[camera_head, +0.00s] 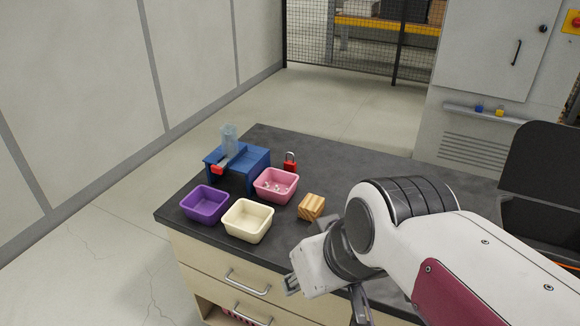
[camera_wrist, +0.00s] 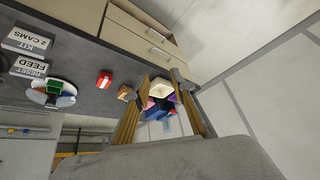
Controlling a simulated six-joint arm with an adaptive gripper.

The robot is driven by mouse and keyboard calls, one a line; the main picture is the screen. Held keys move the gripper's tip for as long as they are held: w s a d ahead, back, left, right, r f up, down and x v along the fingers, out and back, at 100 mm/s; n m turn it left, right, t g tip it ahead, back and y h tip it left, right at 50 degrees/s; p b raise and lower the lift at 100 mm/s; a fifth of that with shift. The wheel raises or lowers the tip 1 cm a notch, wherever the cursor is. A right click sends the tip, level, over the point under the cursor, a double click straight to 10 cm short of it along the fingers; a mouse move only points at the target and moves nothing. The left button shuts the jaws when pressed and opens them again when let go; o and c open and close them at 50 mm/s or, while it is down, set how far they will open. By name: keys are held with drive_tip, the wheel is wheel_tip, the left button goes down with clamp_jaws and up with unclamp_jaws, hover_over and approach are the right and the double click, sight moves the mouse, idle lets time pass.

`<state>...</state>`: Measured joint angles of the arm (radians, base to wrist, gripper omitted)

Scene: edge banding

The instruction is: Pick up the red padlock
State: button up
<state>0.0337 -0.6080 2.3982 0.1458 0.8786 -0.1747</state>
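The red padlock (camera_head: 290,162) stands on the dark worktop behind the pink bin and right of the blue stand, in the head view. Its shackle is on top. My gripper shows in the wrist view (camera_wrist: 160,77) with its two fingers wide apart and nothing held between them. In the head view my wrist is at the front edge of the worktop, well to the front right of the padlock. I cannot make out the padlock for sure in the wrist view.
A pink bin (camera_head: 276,185) with small pieces, a purple bin (camera_head: 205,204), a cream bin (camera_head: 248,220) and a wooden block (camera_head: 311,207) stand nearby. The blue stand (camera_head: 240,163) is at left. A red box (camera_wrist: 104,79) and a plate (camera_wrist: 51,94) show in the wrist view.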

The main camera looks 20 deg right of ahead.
drive_tip(key=w+a+r+n+t+y, duration=0.1)
drive_tip(key=w+y, duration=0.1)
drive_tip(key=w, duration=1.2)
drive_tip(key=w+r+n+t+y, duration=0.1)
drive_tip(key=w+n+y, duration=0.1)
drive_tip(key=w, duration=1.2)
drive_tip(key=w+d+f+t, duration=0.1)
drive_tip(key=w+d+f, duration=0.25)
drive_tip(key=w, duration=0.45)
drive_tip(key=w+d+f+t, duration=0.2)
drive_tip(key=w+d+f, duration=0.15)
drive_tip(key=w, duration=0.45)
drive_tip(key=w+d+f+t, duration=0.1)
drive_tip(key=w+d+f, duration=0.3)
drive_tip(key=d+f, duration=0.1)
drive_tip(key=w+d+f+t+h, duration=0.1)
drive_tip(key=w+d+f, duration=0.3)
drive_tip(key=d, duration=0.3)
drive_tip(key=w+d+f+m+t+h, duration=0.1)
drive_tip(key=w+d+f, duration=0.3)
drive_tip(key=d+f, duration=0.2)
drive_tip(key=shift+w+d+f, duration=0.1)
drive_tip(key=shift+f, duration=0.5)
drive_tip(key=shift+w, duration=0.15)
drive_tip(key=shift+x, duration=0.9)
drive_tip(key=shift+w+f, duration=0.15)
drive_tip(key=shift+w, duration=0.05)
